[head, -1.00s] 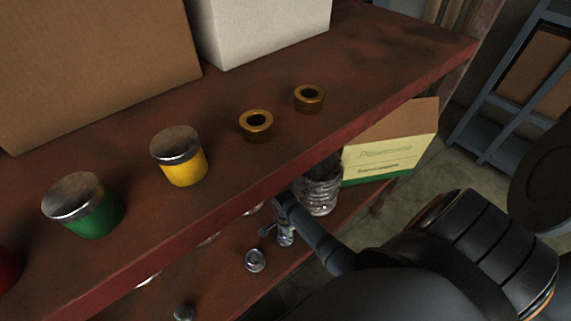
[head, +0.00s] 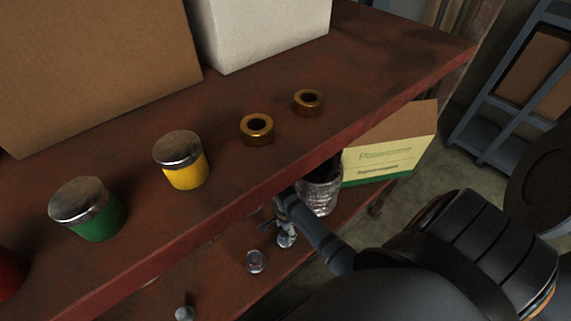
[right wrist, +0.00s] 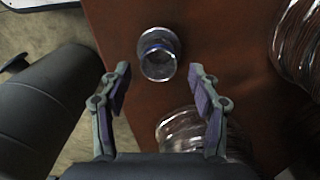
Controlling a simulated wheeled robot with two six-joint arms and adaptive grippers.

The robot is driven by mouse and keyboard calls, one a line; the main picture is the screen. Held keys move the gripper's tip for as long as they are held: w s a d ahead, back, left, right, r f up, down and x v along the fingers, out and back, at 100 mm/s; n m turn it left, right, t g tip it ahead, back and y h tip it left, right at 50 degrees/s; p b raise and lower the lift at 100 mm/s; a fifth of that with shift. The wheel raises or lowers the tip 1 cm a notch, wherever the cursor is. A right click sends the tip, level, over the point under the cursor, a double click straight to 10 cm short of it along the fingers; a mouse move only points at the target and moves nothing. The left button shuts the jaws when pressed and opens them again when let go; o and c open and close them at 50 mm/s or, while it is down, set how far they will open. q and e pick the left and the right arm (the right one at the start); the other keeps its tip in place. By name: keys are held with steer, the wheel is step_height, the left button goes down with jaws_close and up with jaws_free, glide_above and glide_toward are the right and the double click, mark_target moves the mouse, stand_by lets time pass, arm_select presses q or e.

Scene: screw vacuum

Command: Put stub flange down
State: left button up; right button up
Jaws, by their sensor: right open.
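The stub flange, a small shiny metal fitting with a blue band, shows in the right wrist view (right wrist: 158,55). It rests on the dark red lower shelf (right wrist: 228,30), and in the head view it shows just below my right gripper (head: 286,239). My right gripper (right wrist: 158,88) is open, its two purple-padded fingers standing apart on either side of the line to the flange. They do not touch it. In the head view the right gripper (head: 283,207) reaches under the upper shelf edge, partly hidden. My left gripper is not in view.
Corrugated metal hoses (right wrist: 186,132) lie close by on the lower shelf. Another small metal part (head: 255,261) is to the left. The upper shelf (head: 340,120) overhangs, holding two brass rings and coloured jars. A cardboard box (head: 390,155) stands at right.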

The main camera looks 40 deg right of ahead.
mark_target(286, 233)
step_height(286, 233, up, 8)
steer(key=shift+p, duration=0.3)
stand_by(0.3)
